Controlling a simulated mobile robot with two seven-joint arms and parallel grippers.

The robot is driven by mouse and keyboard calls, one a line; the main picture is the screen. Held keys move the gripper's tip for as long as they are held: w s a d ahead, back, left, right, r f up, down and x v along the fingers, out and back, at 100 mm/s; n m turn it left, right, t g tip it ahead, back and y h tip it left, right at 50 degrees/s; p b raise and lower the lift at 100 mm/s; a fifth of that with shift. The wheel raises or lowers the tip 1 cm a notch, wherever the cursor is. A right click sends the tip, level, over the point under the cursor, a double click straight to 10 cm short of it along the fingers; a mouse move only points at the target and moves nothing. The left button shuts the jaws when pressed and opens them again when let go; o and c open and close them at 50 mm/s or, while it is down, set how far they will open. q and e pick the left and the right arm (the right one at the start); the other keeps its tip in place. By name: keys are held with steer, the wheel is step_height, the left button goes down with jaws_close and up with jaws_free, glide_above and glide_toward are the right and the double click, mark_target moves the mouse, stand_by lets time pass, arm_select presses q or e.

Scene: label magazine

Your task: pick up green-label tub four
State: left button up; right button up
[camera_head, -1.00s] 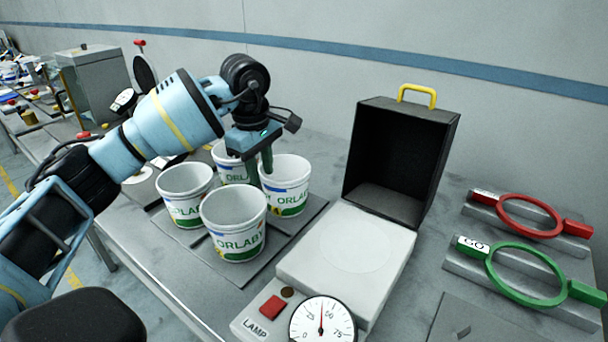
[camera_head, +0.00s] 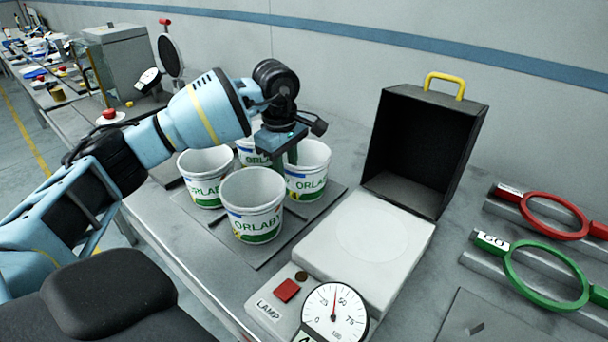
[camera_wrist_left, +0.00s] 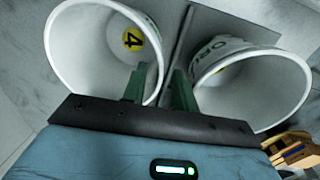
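Several white tubs with green ORLABY labels stand together on a dark mat. The right-hand tub (camera_head: 308,180) appears to be tub four: the left wrist view shows a yellow disc reading 4 inside the matching tub (camera_wrist_left: 62,65). My left gripper (camera_head: 285,157) is above this tub's left rim, pointing down. In the left wrist view the green fingers (camera_wrist_left: 160,82) stand apart, one over the tub's mouth and one outside, with the rim between them and apparently a gap. The front tub (camera_head: 252,205), left tub (camera_head: 205,178) and back tub (camera_head: 247,150) stand close by. My right gripper is out of view.
A white platform (camera_head: 335,265) with a dial (camera_head: 334,312) and an open black box (camera_head: 420,150) stands right of the tubs. Red (camera_head: 555,216) and green (camera_head: 545,280) ring gauges lie far right. The neighbouring tub (camera_wrist_left: 260,90) leaves little room beside the outer finger.

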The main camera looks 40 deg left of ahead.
mark_target(287, 171)
arm_select(q)
steer(key=shift+w+f, duration=0.15)
steer(key=shift+f, duration=0.6)
steer(key=shift+w+f, duration=0.1)
steer(key=shift+f, duration=0.65)
jaws_close()
step_height(287, 171, up, 10)
steer(key=shift+r, duration=0.1)
